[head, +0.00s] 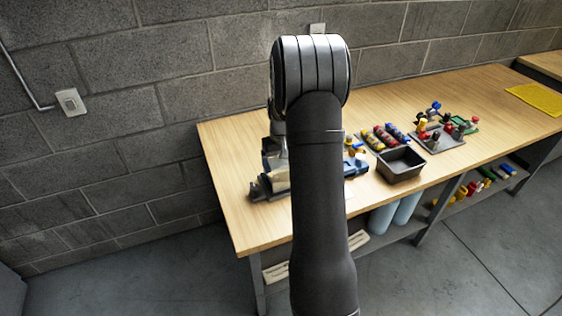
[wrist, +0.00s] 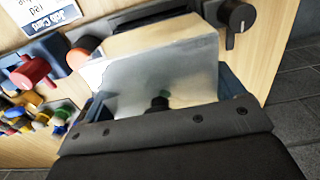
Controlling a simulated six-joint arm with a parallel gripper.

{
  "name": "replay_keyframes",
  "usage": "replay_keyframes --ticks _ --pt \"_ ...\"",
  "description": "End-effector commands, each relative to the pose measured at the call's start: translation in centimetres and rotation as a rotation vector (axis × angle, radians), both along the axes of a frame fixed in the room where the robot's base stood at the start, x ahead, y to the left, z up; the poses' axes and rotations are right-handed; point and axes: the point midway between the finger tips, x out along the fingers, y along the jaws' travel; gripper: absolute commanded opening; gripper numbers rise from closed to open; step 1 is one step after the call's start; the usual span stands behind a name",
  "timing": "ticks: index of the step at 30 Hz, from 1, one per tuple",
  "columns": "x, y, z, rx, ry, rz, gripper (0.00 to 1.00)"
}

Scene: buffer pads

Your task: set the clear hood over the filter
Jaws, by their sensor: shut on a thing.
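The clear hood (wrist: 150,62) is a see-through, box-like cover and fills the middle of the wrist view, tilted in the picture. My gripper (wrist: 163,95) is shut on the hood, with a blue-grey finger at each side of it. A small dark knob (wrist: 160,103) shows at the near side of the hood. The hood is over or in front of a dark fixture (wrist: 145,18); I cannot tell whether they touch. I cannot make out the filter. In the head view my arm hides the gripper and most of this spot.
An orange knob (wrist: 78,58) and a black knob (wrist: 238,16) flank the hood. A red knob (wrist: 32,72) stands farther left. On the wooden bench (head: 235,150) are an empty black bin (head: 401,165), coloured rolls (head: 383,137) and a tray of small parts (head: 440,137).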

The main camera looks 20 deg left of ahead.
Motion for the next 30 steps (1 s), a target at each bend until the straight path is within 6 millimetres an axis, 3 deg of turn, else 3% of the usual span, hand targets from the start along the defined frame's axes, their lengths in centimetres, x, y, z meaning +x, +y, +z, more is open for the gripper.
replay_keyframes --ticks 4,5,6,17,23,30 --pt "0.0 0.0 -0.2 0.000 0.000 0.000 0.62" --pt "0.0 0.0 -0.2 0.000 0.000 0.000 0.93" --pt "0.0 0.0 -0.2 0.000 0.000 0.000 1.00" --pt "0.0 0.0 0.7 0.001 -0.001 0.000 1.00" --pt "0.1 0.0 4.5 0.002 -0.004 0.000 1.00" --pt "0.1 0.0 10.5 0.003 -0.004 0.000 1.00"
